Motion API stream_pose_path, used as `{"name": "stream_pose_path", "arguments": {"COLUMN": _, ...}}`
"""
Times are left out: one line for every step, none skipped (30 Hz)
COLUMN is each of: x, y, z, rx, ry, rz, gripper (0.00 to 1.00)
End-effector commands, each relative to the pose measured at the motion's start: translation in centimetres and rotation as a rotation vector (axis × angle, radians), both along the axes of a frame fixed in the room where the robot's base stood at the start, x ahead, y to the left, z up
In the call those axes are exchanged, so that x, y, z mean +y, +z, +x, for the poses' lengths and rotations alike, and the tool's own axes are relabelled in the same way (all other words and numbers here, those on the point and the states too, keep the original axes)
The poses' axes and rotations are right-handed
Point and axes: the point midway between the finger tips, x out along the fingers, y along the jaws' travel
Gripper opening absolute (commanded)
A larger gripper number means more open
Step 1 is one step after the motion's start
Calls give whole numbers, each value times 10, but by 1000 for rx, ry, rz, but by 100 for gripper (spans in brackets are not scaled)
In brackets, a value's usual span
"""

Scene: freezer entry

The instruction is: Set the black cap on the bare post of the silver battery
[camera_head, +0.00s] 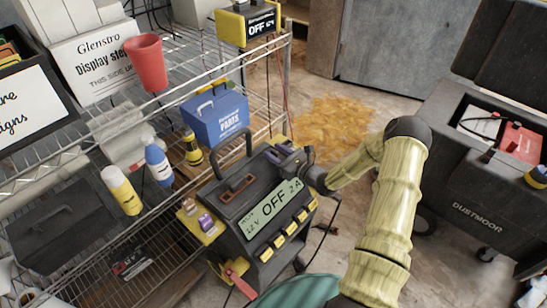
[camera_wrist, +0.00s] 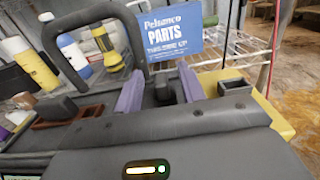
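My gripper (camera_head: 283,151) is at the top right of a black charger (camera_head: 246,198), over its yellow side holder. In the wrist view its two purple fingers (camera_wrist: 160,82) stand apart. A small dark piece (camera_wrist: 163,92) sits between them, with gaps at its sides; I cannot tell whether it is the black cap. In the head view the fingers hide most of that spot. At the right, a black machine marked DUSTMOOR (camera_head: 475,212) has an open bay. A pale surface and a red part (camera_head: 521,142) with dark leads show there. I cannot make out the silver battery or its bare post.
The charger's handle (camera_head: 236,147) rises beside the fingers. A blue parts box (camera_head: 216,114), a yellow-black torch (camera_head: 192,147), bottles (camera_head: 158,162) and a red cup (camera_head: 146,62) stand on the wire rack. Open floor (camera_head: 340,125) lies between rack and machine.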

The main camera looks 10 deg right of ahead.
Motion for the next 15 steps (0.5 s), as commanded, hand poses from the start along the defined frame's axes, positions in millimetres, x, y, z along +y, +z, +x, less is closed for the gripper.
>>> {"name": "stream_pose_path", "arguments": {"x": 4, "y": -1, "z": 4, "rx": -1, "ry": 2, "rz": 1, "gripper": 40}}
{"name": "stream_pose_path", "arguments": {"x": 4, "y": -1, "z": 5, "rx": -1, "ry": 1, "rz": 1, "gripper": 40}}
{"name": "stream_pose_path", "arguments": {"x": 5, "y": 0, "z": 7, "rx": 0, "ry": -1, "rz": 1, "gripper": 40}}
{"name": "stream_pose_path", "arguments": {"x": 5, "y": 0, "z": 7, "rx": 0, "ry": -1, "rz": 1, "gripper": 40}}
{"name": "stream_pose_path", "arguments": {"x": 5, "y": 0, "z": 7, "rx": 0, "ry": -2, "rz": 1, "gripper": 40}}
{"name": "stream_pose_path", "arguments": {"x": 5, "y": 0, "z": 7, "rx": 0, "ry": -2, "rz": 1, "gripper": 40}}
{"name": "stream_pose_path", "arguments": {"x": 5, "y": 0, "z": 7, "rx": 0, "ry": -2, "rz": 1, "gripper": 40}}
{"name": "stream_pose_path", "arguments": {"x": 5, "y": 0, "z": 7, "rx": 0, "ry": -2, "rz": 1, "gripper": 40}}
{"name": "stream_pose_path", "arguments": {"x": 5, "y": 0, "z": 7, "rx": 0, "ry": -1, "rz": 1, "gripper": 40}}
{"name": "stream_pose_path", "arguments": {"x": 5, "y": 0, "z": 7, "rx": 0, "ry": -1, "rz": 1, "gripper": 40}}
{"name": "stream_pose_path", "arguments": {"x": 5, "y": 0, "z": 7, "rx": 0, "ry": -1, "rz": 1, "gripper": 40}}
{"name": "stream_pose_path", "arguments": {"x": 5, "y": 0, "z": 7, "rx": 0, "ry": -1, "rz": 1, "gripper": 40}}
{"name": "stream_pose_path", "arguments": {"x": 5, "y": 0, "z": 7, "rx": 0, "ry": -1, "rz": 1, "gripper": 40}}
{"name": "stream_pose_path", "arguments": {"x": 5, "y": 0, "z": 7, "rx": 0, "ry": -1, "rz": 1, "gripper": 40}}
{"name": "stream_pose_path", "arguments": {"x": 5, "y": 0, "z": 7, "rx": 0, "ry": -1, "rz": 1, "gripper": 40}}
